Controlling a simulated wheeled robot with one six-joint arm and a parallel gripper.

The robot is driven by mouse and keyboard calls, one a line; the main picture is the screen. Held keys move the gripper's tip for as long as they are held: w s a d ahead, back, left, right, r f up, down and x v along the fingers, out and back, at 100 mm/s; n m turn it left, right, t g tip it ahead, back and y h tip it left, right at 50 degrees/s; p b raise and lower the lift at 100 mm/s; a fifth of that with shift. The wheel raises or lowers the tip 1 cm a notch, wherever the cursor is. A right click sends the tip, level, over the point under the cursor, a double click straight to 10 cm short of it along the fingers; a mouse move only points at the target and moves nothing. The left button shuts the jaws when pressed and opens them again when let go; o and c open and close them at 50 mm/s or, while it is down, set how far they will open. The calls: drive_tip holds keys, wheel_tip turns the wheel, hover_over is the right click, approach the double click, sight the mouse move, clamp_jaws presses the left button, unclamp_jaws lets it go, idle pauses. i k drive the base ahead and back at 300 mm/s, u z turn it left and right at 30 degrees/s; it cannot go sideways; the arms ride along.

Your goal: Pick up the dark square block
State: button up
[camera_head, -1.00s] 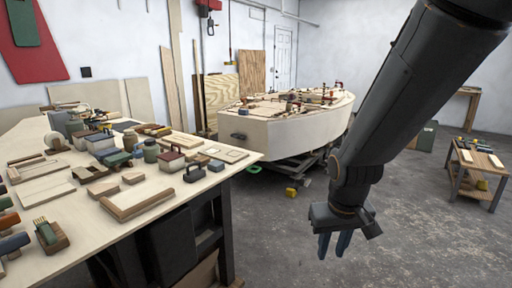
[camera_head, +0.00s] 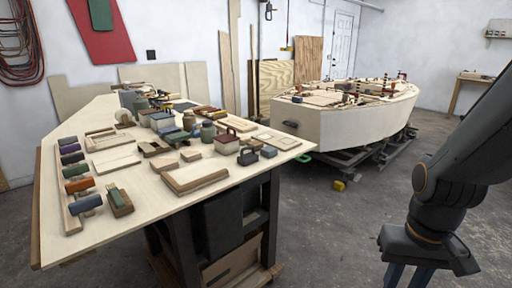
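A small dark blue-grey block (camera_head: 268,152) lies near the right corner of the workbench (camera_head: 70,240). A second dark block (camera_head: 247,157), which seems to have a handle on top, sits just left of it. I cannot tell for certain which is the dark square block. My gripper (camera_head: 409,276) hangs at the lower right, pointing down over the floor, well right of the bench and apart from both blocks. Its two blue fingers show a gap with nothing between them; their tips are cut off by the picture edge.
Wooden frames (camera_head: 194,178), tins and several coloured blocks crowd the bench. A plywood boat hull (camera_head: 350,128) stands on a trolley behind, with a yellow object (camera_head: 339,185) on the floor beside it. Open concrete floor (camera_head: 330,235) lies between bench and gripper.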

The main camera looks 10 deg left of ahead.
sight(258, 145)
drive_tip(key=u, duration=0.05)
drive_tip(key=k, duration=0.45)
drive_tip(key=u, duration=0.6)
drive_tip(key=i, duration=1.15)
drive_tip(key=u, duration=0.5)
